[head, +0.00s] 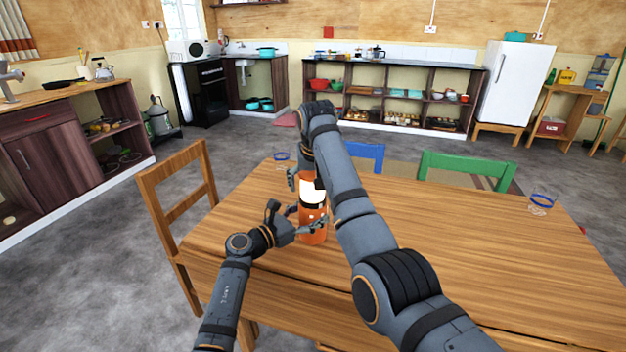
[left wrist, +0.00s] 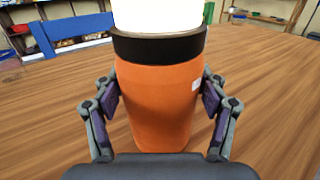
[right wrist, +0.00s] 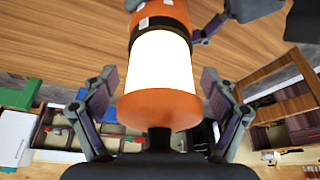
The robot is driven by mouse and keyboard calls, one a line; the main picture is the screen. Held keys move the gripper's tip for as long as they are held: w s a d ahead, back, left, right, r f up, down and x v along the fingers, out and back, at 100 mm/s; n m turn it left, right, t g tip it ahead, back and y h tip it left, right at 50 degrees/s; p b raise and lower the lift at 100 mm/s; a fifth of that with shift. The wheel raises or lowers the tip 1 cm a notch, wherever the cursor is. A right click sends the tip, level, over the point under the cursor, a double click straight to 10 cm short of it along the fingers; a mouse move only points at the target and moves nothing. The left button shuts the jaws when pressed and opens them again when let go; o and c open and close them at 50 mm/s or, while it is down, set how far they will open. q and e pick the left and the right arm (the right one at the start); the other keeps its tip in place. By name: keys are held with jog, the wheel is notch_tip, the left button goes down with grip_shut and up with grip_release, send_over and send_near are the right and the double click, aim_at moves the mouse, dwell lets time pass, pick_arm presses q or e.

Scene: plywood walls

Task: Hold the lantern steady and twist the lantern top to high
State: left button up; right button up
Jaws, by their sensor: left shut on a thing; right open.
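The lantern (head: 314,232) stands upright on the wooden table, with an orange body, a black band and a glowing white middle. My left gripper (head: 305,219) is shut on the orange body; in the left wrist view its fingers press on both sides (left wrist: 157,95). The orange lantern top (right wrist: 160,108) shows in the right wrist view. My right gripper (right wrist: 158,88) is open, its fingers on either side of the top with gaps visible. In the head view my right arm partly hides the top and right gripper.
The wooden table (head: 470,255) is mostly clear. Blue-rimmed glasses stand at its right (head: 541,203) and far left (head: 282,158). A wooden chair (head: 180,200) is at the left, and blue (head: 367,155) and green (head: 465,168) chairs stand behind.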

jog(key=c, duration=1.1)
jog(key=shift+n+y, duration=0.6)
jog(key=shift+n, duration=0.8)
jog(key=shift+c, duration=0.2)
jog(key=n, duration=0.2)
jog(key=shift+d+n+g+y, duration=0.1)
jog(key=shift+n+g+y, duration=0.3)
jog(key=shift+n+g+y, duration=0.3)
jog(key=shift+n+y, duration=0.2)
jog(key=shift+n, duration=0.9)
